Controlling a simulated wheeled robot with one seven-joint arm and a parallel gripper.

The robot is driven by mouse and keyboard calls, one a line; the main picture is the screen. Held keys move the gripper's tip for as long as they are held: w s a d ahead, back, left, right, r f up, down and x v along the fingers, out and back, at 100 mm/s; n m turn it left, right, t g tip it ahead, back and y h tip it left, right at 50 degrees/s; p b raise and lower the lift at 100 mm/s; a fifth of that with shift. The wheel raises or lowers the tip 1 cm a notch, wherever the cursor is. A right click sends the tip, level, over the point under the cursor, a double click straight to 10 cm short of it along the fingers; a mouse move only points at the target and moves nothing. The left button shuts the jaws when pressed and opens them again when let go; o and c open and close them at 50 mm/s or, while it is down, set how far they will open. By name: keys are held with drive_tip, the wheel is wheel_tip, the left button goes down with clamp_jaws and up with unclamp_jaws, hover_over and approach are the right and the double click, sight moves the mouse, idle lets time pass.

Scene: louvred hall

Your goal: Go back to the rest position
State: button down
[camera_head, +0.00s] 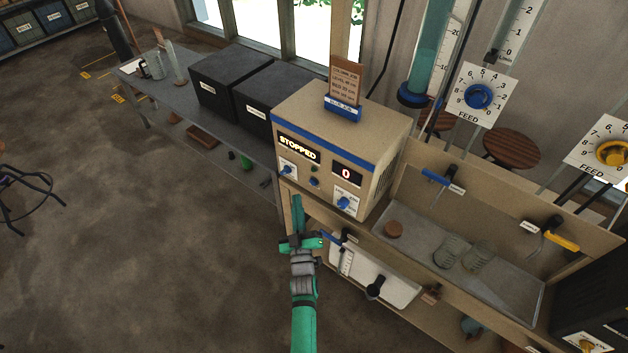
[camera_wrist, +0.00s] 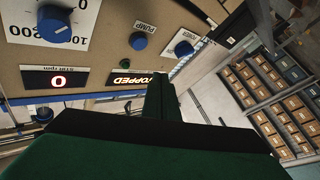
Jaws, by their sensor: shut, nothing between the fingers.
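My gripper (camera_head: 296,207) is green and dark, shut and empty. It stands upright in front of the lower left of the beige control box (camera_head: 330,140), whose lit display reads STOPPED (camera_head: 298,148) and whose red display reads 0 (camera_head: 346,173). In the wrist view my shut gripper (camera_wrist: 160,90) points at the box front, close to the STOPPED display (camera_wrist: 133,80). The blue pump knob (camera_wrist: 138,41), the power knob (camera_wrist: 183,48) and a large blue knob (camera_wrist: 54,22) also show there. Whether the fingers touch the box cannot be told.
A grey bench (camera_head: 240,125) with black boxes (camera_head: 232,78) runs to the left. A tray (camera_head: 510,285) with cups lies right of the control box, below valves and feed dials (camera_head: 479,96). A stool (camera_head: 30,190) stands far left. The floor (camera_head: 150,240) left of my arm is clear.

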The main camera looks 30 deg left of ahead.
drive_tip(key=s+d+f+m+h, duration=0.1)
drive_tip(key=s+d+m+h, duration=0.1)
drive_tip(key=s+d, duration=0.45)
drive_tip(key=s+d+f+m+t+h, duration=0.1)
drive_tip(key=s+d+f+m+h, duration=0.2)
drive_tip(key=d, duration=0.6)
drive_tip(key=s+d+m+h, duration=0.1)
drive_tip(key=s+d+h, duration=0.1)
drive_tip(key=s+d, duration=0.5)
drive_tip(key=s+d+r+m+g+h, duration=0.1)
drive_tip(key=s+d+r+m+h, duration=0.2)
drive_tip(key=s+d+r, duration=0.2)
drive_tip(key=s+d+r+m+g+h, duration=0.1)
drive_tip(key=s+d+r+m+h, duration=0.2)
drive_tip(key=s, duration=1)
drive_tip(key=d+r+m, duration=0.1)
drive_tip(key=d+r, duration=0.2)
drive_tip(key=d, duration=0.2)
drive_tip(key=shift+d+r, duration=0.25)
drive_tip(key=shift+d, duration=0.1)
